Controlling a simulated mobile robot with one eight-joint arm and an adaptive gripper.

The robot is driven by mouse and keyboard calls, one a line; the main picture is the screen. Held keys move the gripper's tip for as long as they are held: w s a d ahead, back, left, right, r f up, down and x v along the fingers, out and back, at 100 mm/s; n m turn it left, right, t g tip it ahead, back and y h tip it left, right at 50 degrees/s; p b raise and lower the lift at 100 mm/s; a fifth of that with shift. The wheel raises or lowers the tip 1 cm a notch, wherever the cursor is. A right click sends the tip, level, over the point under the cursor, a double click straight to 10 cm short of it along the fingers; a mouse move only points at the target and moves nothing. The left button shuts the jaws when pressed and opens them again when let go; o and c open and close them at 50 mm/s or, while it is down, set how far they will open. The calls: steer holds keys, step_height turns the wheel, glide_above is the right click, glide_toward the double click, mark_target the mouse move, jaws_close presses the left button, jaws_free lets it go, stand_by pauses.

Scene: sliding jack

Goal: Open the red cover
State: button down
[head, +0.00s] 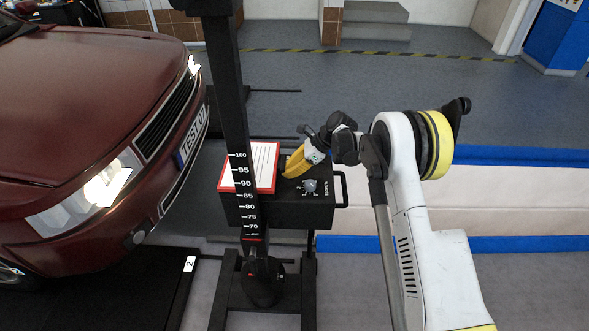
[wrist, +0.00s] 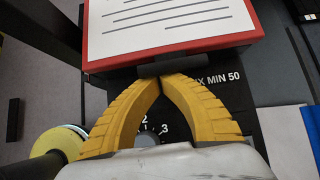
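The red cover (head: 273,187) is a red-edged panel with a white printed sheet, on the black box (head: 290,213) mounted at the post. In the wrist view the cover (wrist: 112,62) fills the top, with a black handle bar (wrist: 190,68) at its near edge. My gripper (head: 289,172) is at the right side of the cover in the head view. Its yellow fingers (wrist: 164,80) come together at the handle bar, and the bar partly hides the tips. I cannot tell whether they grip it. The cover looks shut or nearly shut.
A dial (head: 310,187) sits on the box top beside my gripper, and a side handle (head: 342,190) sticks out at the right. The black post (head: 232,100) with a number scale stands in front of the cover. A dark red car (head: 80,110) is at the left.

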stand_by(0.3)
steer(key=shift+r+h+p, duration=0.3)
steer(key=shift+r+p, duration=0.35)
steer(key=shift+r, duration=0.25)
steer(key=a+r+h+p, duration=0.3)
steer(key=a+r+p, duration=0.1)
steer(key=r, duration=0.4)
steer(key=a+r+h+p, duration=0.4)
steer(key=a+r+p, duration=0.1)
steer(key=r, duration=0.3)
steer(key=shift+w+p, duration=0.15)
steer(key=shift+p, duration=0.4)
steer(key=shift+a, duration=0.15)
